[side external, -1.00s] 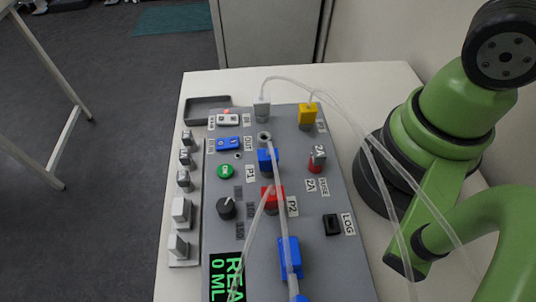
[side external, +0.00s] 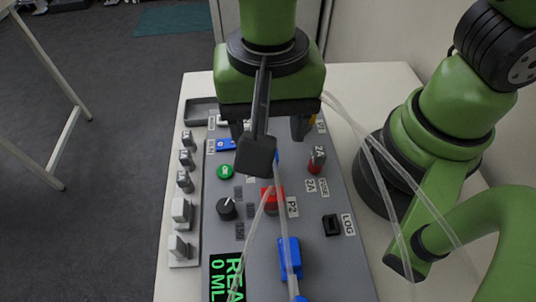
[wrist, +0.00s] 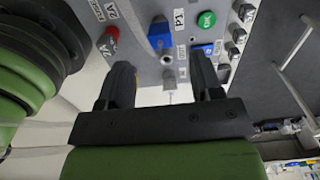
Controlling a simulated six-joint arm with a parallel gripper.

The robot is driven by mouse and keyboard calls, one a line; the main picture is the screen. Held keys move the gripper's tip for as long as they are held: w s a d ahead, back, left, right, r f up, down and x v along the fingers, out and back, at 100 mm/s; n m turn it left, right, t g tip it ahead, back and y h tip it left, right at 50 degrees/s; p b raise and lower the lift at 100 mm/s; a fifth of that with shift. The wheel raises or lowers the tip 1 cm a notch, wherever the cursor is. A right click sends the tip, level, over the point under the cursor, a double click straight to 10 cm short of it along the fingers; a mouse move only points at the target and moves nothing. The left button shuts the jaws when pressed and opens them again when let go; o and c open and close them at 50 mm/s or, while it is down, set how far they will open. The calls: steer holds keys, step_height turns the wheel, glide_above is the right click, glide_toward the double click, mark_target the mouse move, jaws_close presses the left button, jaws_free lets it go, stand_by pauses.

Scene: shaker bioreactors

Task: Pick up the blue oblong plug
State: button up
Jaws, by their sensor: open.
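A blue plug (wrist: 160,36) at the P1 label shows in the wrist view, upright on the grey panel. In the side view only a sliver of it (side external: 278,158) shows behind my wrist camera. A longer blue block (side external: 283,262) sits nearer the front of the panel with a clear tube running over it. I cannot tell for certain which one is the oblong plug. My gripper (wrist: 161,68) is open and empty above the back part of the panel. In the wrist view the P1 plug lies beyond the fingertips, roughly in line with the gap, apart from both fingers.
A red plug (side external: 267,203) and black knob (side external: 227,209) stand on the panel. A red-based switch (side external: 316,160) and black LOG socket (side external: 332,224) are to the right. Grey pieces (side external: 181,211) line the left side. Clear tubes cross the panel and loop right.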

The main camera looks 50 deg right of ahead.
steer(key=shift+f, duration=3.15)
steer(key=c, duration=1)
